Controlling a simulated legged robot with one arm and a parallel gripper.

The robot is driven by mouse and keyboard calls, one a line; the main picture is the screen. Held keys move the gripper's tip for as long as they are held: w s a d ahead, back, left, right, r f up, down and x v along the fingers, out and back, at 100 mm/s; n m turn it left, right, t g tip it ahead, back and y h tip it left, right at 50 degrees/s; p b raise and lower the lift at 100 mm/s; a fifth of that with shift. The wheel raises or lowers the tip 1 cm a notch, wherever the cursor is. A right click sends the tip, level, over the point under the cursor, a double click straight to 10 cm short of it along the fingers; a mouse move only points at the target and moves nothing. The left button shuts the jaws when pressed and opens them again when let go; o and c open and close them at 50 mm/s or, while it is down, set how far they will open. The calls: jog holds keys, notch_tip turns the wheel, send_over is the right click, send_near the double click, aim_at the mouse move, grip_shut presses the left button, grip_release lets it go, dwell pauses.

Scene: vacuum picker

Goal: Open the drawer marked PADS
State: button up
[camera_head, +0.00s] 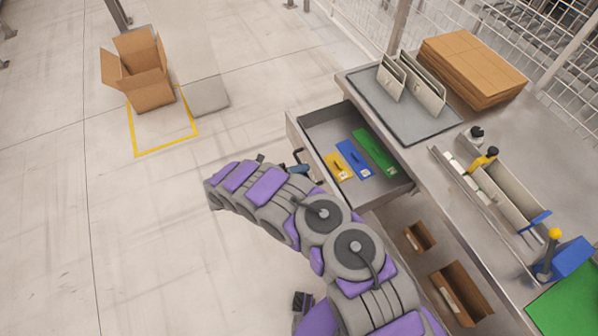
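A grey drawer (328,124) under the left end of the metal workbench is pulled out. Yellow, blue and green flat pieces lie in it. Its front panel faces left, and a dark handle (299,156) shows there. I cannot read a PADS mark on it. My purple and grey arm reaches up from the bottom right, passing in front of the drawer's near corner. The far end of my arm, with my gripper (216,188), is left of the drawer front. Its fingers cannot be made out, so I cannot tell whether it touches the handle.
The workbench (424,163) carries a grey tray with upright dividers, flat cardboard (472,66), and small tools. Small brown bins (461,293) sit below it. An open carton (146,88) stands by a yellow floor outline. The floor at left is clear.

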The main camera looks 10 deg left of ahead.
jog(key=shift+o, duration=0.3)
jog(key=shift+r, duration=0.15)
jog(key=p+v, duration=0.1)
jog(key=v, duration=1.6)
jog(key=shift+a+p, duration=0.3)
